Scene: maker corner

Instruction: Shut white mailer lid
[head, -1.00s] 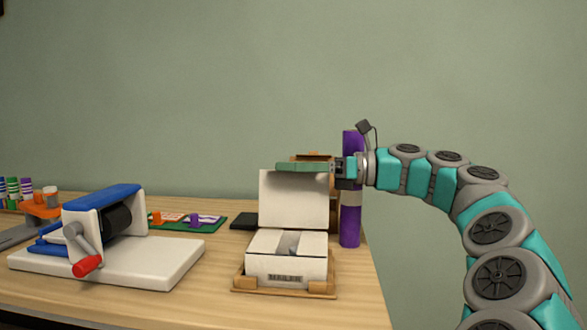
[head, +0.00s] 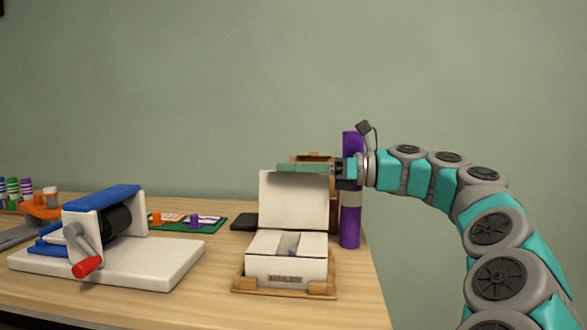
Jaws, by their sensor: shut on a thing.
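The white mailer (head: 270,268) is an open box on the table, in a tan tray (head: 312,293). Its lid (head: 293,199) stands up at the back, roughly upright. A grey piece shows inside the box. My gripper (head: 338,169) is at the lid's upper right corner, coming from the right. It is shut on a flat green bar (head: 300,168), which points left along the lid's top edge. I cannot tell whether the bar touches the lid. The fingertips are small and partly hidden.
A purple cylinder (head: 350,214) stands behind the gripper, right of the mailer. A tan object (head: 313,158) shows behind the lid. A dark block (head: 244,222) and green mat (head: 182,226) lie left. A blue-and-white cranked machine (head: 107,215) stands farther left.

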